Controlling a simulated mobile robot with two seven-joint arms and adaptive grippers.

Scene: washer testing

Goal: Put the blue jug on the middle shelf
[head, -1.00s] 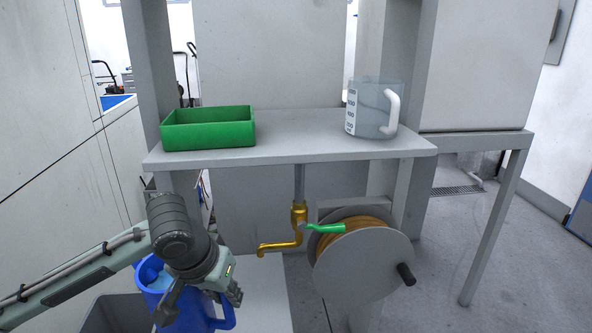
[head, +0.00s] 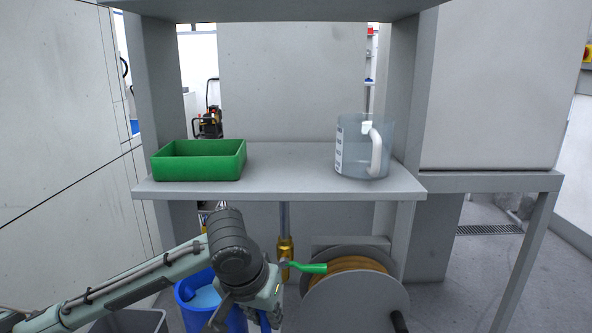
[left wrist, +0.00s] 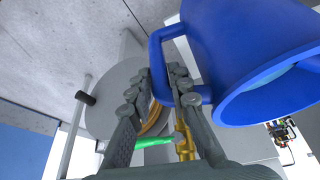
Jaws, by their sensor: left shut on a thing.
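The blue jug (head: 203,305) is at the bottom of the head view, below the shelf level and partly hidden behind my left arm. My left gripper (head: 250,318) is beside it. In the left wrist view, the blue jug (left wrist: 245,50) fills the upper right, and the fingers of my left gripper (left wrist: 163,85) are shut on its handle. Light blue shows inside the jug's opening. The middle shelf (head: 290,190) is a grey board holding a green tray and a clear measuring jug. My right gripper is not in view.
The green tray (head: 198,174) stands at the shelf's left, the clear measuring jug (head: 352,160) at its right. The shelf between them is bare. Another board (head: 280,10) lies above. Below are a brass tap (head: 286,250) and a hose reel (head: 350,300).

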